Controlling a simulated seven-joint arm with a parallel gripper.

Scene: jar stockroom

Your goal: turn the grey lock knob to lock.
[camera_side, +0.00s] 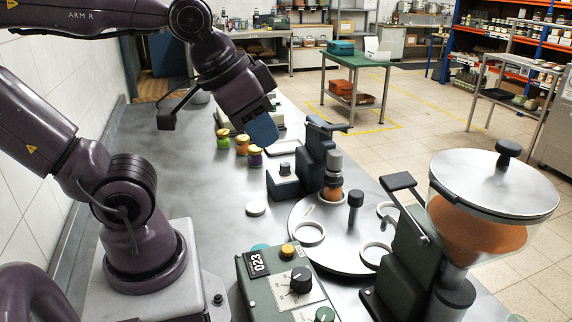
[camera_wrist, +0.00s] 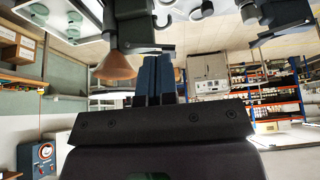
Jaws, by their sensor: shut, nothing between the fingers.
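My gripper (camera_side: 264,132) is raised above the bench at upper centre of the side view, its blue fingers pointing down. In the wrist view its two fingers (camera_wrist: 155,78) are together, with nothing between them. A dark grey knob (camera_side: 285,169) stands on a small grey-green box (camera_side: 284,186) below and apart from my gripper. A larger black-grey knob (camera_side: 301,280) sits on a white plate on the control box (camera_side: 262,291) marked 023, in front. I cannot tell from markings which one is the lock knob. Neither is touched.
A round metal turntable (camera_side: 338,258) with ring holders and a jar under a dark capping head (camera_side: 318,160) stands right of the boxes. A hopper (camera_side: 480,222) is at front right. Several small jars (camera_side: 242,144) stand behind. The left bench is clear.

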